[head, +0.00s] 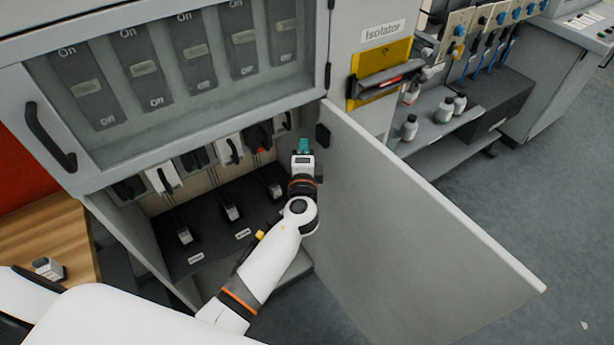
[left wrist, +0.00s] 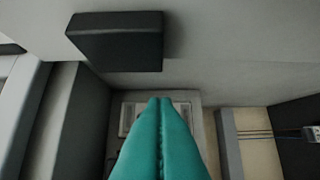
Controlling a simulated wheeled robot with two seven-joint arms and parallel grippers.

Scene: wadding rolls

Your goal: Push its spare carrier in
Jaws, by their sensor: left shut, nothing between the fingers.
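My left gripper (head: 304,146) has teal fingers. It is shut and empty, at the right side of the open lower compartment, close to the open door (head: 400,230). A row of fuse carriers hangs along the top of the compartment, some white, such as one carrier (head: 163,179), and some black, such as one with a red part (head: 259,138). I cannot tell which is the spare. In the left wrist view the shut fingertips (left wrist: 160,101) are in front of a pale framed part (left wrist: 128,118), partly hidden by them. My right gripper is not in view.
A dark block (head: 322,135) sits at the door's hinge side; a dark block (left wrist: 118,40) also shows close above the fingers. Small units (head: 185,236) stand on the dark compartment floor. A switch panel (head: 175,60) is above.

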